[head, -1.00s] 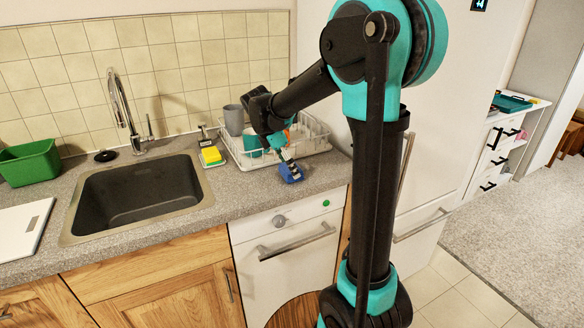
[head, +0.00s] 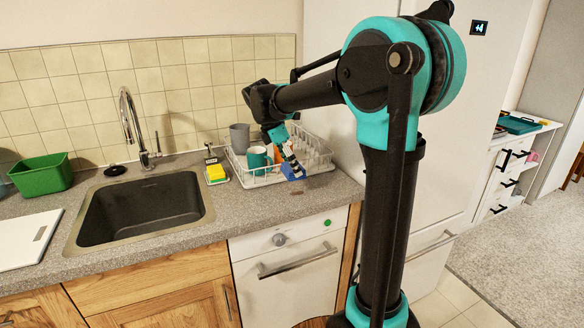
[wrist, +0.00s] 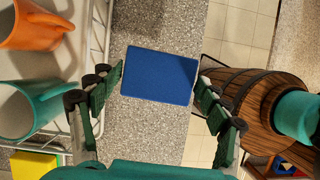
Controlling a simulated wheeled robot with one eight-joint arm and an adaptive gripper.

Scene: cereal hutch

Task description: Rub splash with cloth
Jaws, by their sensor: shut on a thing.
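My gripper (head: 290,160) is shut on a blue cloth (head: 293,171), held just in front of the dish rack, over the grey counter. In the wrist view the cloth (wrist: 160,76) is a flat blue rectangle between the two fingers of my gripper (wrist: 160,88). A small faint brownish mark (head: 298,192), which looks like the splash, lies on the counter just below the cloth in the head view. I cannot tell whether the cloth touches the counter.
The white dish rack (head: 262,178) holds a teal mug (head: 257,158), a grey cup (head: 240,138) and an orange thing. A yellow sponge (head: 216,173) stands left of it, beside the sink (head: 140,212). A wooden barrel-like thing (wrist: 255,105) stands past the counter edge.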

